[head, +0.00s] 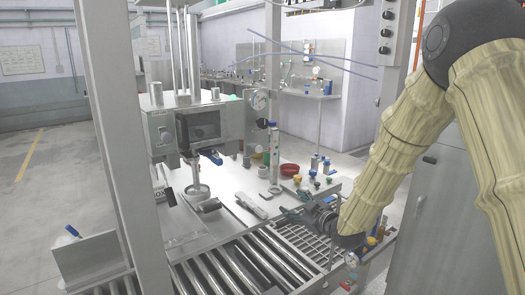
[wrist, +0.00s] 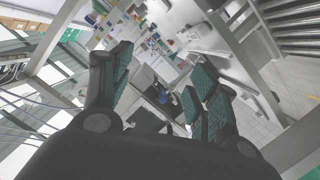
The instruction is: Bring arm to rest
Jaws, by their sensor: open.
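My arm, in a beige ribbed sleeve, comes down from the upper right of the head view. It ends in my dark gripper (head: 289,206), which points left above the right part of the steel worktable (head: 225,222). In the wrist view my gripper (wrist: 162,82) shows its two green-padded fingers spread apart with nothing held between them. The wrist view is tilted, and the steel machine and small items appear far beyond the fingers.
A roller conveyor (head: 235,268) runs along the front. A steel post (head: 112,130) stands at left and a grey cabinet (head: 447,225) at right. A filling machine (head: 198,125), a red bowl (head: 290,169) and several small bottles stand on the table. Open floor lies far left.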

